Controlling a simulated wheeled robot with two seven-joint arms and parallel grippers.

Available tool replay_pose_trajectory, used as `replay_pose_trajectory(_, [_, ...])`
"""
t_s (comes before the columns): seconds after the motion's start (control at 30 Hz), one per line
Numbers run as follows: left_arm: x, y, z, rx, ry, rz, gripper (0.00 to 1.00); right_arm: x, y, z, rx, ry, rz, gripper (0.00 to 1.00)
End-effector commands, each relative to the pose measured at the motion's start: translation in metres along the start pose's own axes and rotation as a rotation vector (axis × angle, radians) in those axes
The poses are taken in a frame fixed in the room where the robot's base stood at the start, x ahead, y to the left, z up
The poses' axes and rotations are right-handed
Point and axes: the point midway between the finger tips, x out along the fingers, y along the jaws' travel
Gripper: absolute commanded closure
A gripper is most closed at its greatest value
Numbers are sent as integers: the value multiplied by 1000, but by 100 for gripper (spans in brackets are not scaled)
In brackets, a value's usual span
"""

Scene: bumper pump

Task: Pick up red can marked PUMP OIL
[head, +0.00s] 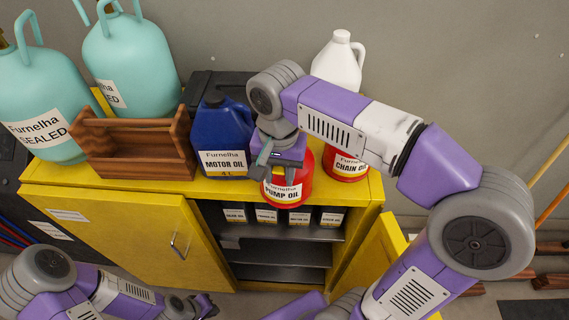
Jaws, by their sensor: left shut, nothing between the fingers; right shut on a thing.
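The red can marked PUMP OIL (287,191) stands at the front edge of the yellow cabinet's top. My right gripper (268,165) is at the can's upper left, shut on it. The gripper and wrist hide the can's top and handle. I cannot tell whether the can is lifted off the surface. My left gripper (207,306) is low at the bottom of the view, in front of the cabinet, shut and empty, far from the can.
A blue MOTOR OIL jug (222,137) stands close left of the can, and a red CHAIN OIL can (345,166) to its right. A white jug (339,62), wooden tool tray (137,151) and teal tanks (131,65) share the yellow cabinet (120,222). Its doors stand open.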

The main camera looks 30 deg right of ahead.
Motion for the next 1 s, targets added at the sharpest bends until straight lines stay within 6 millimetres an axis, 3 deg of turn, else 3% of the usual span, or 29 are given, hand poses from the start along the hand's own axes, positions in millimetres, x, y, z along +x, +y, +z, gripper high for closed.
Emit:
replay_pose_trajectory(0.53, [1,0,0,0,0,0,100,0,-3,10,-4,0,0,100])
replay_pose_trajectory(0.57, [1,0,0,0,0,0,100,0,-3,10,-4,0,0,65])
replay_pose_trajectory(0.73, [1,0,0,0,0,0,100,0,-3,10,-4,0,0,38])
replay_pose_trajectory(1.0, [1,0,0,0,0,0,100,0,-3,10,-3,0,0,36])
